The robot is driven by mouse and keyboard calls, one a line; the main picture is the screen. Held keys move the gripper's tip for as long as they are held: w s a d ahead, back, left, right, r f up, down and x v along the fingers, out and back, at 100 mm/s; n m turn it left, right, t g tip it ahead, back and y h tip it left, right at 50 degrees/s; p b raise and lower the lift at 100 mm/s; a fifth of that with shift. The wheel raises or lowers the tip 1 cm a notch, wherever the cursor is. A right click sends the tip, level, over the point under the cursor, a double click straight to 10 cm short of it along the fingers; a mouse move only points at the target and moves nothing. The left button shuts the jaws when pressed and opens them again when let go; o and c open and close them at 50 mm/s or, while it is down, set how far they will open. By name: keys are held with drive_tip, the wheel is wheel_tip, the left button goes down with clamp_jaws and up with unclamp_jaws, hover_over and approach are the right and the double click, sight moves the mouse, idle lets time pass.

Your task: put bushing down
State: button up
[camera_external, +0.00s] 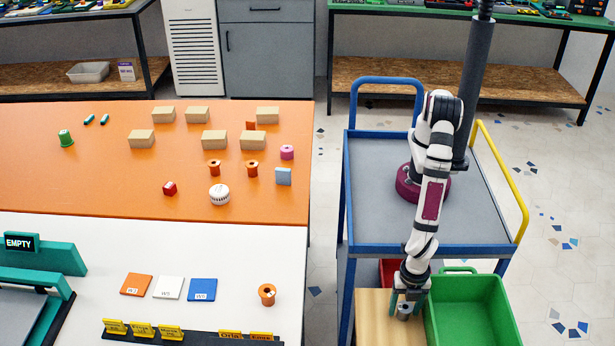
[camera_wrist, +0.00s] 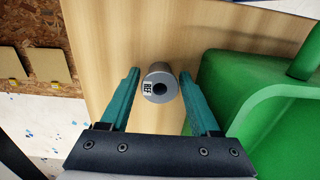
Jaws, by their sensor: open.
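The bushing (camera_wrist: 160,83) is a grey cylinder with a central hole and a white label reading REF. It stands on a light wooden surface (camera_wrist: 100,20) in the wrist view. My gripper (camera_wrist: 160,78) is open, with one teal finger on each side of the bushing and a visible gap to each. In the external view the bushing (camera_external: 404,311) shows small between the fingertips of my gripper (camera_external: 407,303), low over the wooden board (camera_external: 376,320).
A green bin (camera_external: 470,310) stands close to the right of the wooden board. A red container (camera_external: 388,270) is partly hidden behind my gripper. The orange table (camera_external: 100,185) with blocks and spools and a white table (camera_external: 200,260) lie to the left.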

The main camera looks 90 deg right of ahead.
sight(405, 306)
wheel_tip(405, 306, up, 12)
drive_tip(key=w+d+r+m, duration=0.7)
drive_tip(key=w+d+r, duration=0.2)
drive_tip(key=w+d, duration=0.15)
drive_tip(key=s+d+r+m, duration=0.1)
drive_tip(key=d+m, duration=0.3)
drive_tip(key=d, duration=0.4)
drive_tip(key=s+d+r+m+y, duration=0.1)
drive_tip(key=d+r+m, duration=0.3)
drive_tip(key=d, duration=0.4)
drive_tip(key=s+d+r+m, duration=0.1)
drive_tip(key=d+r+m, duration=0.2)
drive_tip(key=d, duration=0.5)
drive_tip(key=shift+d+r+m, duration=0.15)
drive_tip(key=shift+d+m, duration=0.05)
drive_tip(key=shift+m, duration=0.6)
drive_tip(key=shift+o, duration=0.8)
drive_tip(key=s+d+m, duration=0.1)
drive_tip(key=s, duration=0.1)
drive_tip(key=s+d+m, duration=0.2)
drive_tip(key=shift+s+m+y, duration=0.15)
drive_tip(key=shift+m+y, duration=0.15)
drive_tip(key=shift+y, duration=0.1)
drive_tip(key=shift+o, duration=1.1)
drive_tip(key=shift+s+d, duration=0.1)
drive_tip(key=shift+s, duration=0.15)
drive_tip(key=shift+w, duration=0.15)
